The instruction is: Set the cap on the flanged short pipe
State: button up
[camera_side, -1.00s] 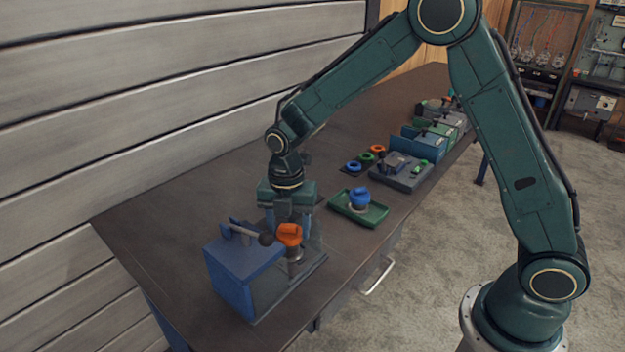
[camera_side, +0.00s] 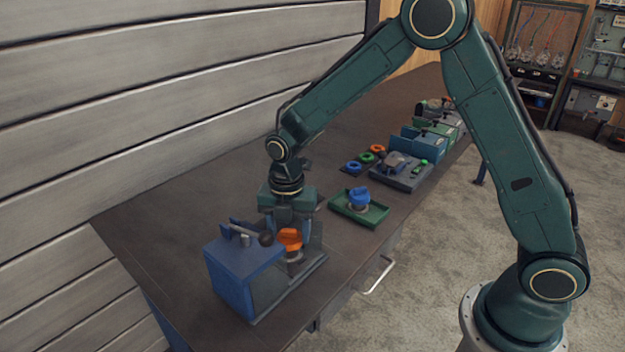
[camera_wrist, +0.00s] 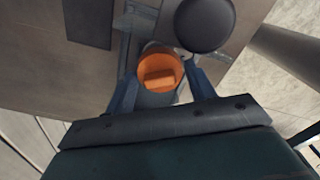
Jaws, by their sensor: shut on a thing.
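The orange cap (camera_side: 290,240) is between the jaws of my gripper (camera_side: 289,228), which is shut on it. In the wrist view the cap (camera_wrist: 160,72) shows from above, with a raised bar across its recessed top and a jaw on each side. The flanged short pipe (camera_side: 295,258) is a grey metal piece directly under the cap, beside the blue block. Cap and pipe look in line and very close in the side view. I cannot tell whether the cap is fully seated, as the joint is partly hidden.
A blue block (camera_side: 240,275) with a lever ending in a dark knob (camera_side: 266,239) stands close left of the cap. A green tray (camera_side: 372,217) holds a piece with a blue cap (camera_side: 359,196). Other fixtures line the bench behind; the bench's left part is clear.

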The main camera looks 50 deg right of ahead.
aim_at(289, 230)
dwell(0.4)
jog(key=o, duration=1.4)
jog(key=shift+r, duration=0.1)
jog(key=shift+r, duration=3.35)
